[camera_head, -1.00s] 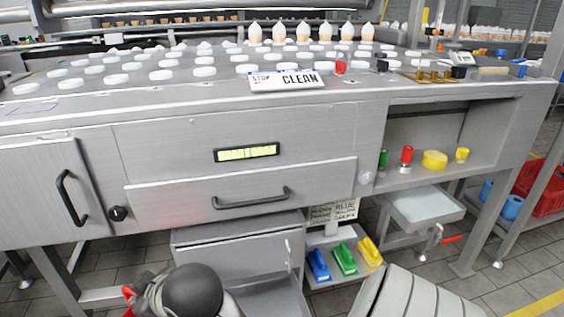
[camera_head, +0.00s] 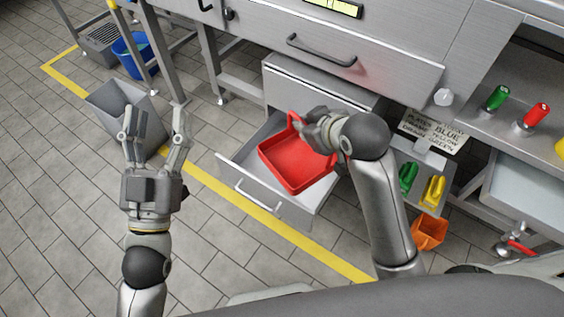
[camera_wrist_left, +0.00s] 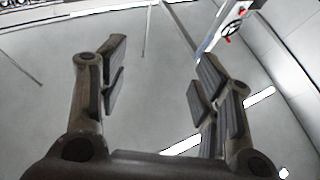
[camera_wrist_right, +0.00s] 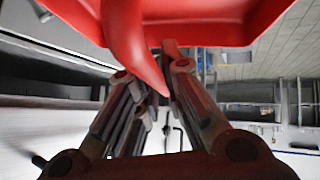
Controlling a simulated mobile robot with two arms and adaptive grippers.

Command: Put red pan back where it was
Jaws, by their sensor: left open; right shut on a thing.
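The red pan (camera_head: 290,165) is a shallow square tray with raised walls and a handle. In the head view it is over the open lower drawer (camera_head: 240,165); I cannot tell whether it touches the drawer floor. My right gripper (camera_head: 306,124) is shut on the pan's handle at its far right side. In the right wrist view the red handle (camera_wrist_right: 130,45) runs down between the fingers (camera_wrist_right: 160,100), and the pan fills the top. My left gripper (camera_head: 155,125) is open and empty, left of the drawer; its spread fingers also show in the left wrist view (camera_wrist_left: 155,85).
The cabinet's upper drawer (camera_head: 330,60) is closed above. Right of the pan are a green brush (camera_head: 408,177), a yellow brush (camera_head: 433,190) and an orange container (camera_head: 429,232). A grey bin (camera_head: 110,100) and blue bucket (camera_head: 133,55) stand at left. Tiled floor (camera_head: 60,200) is clear at left.

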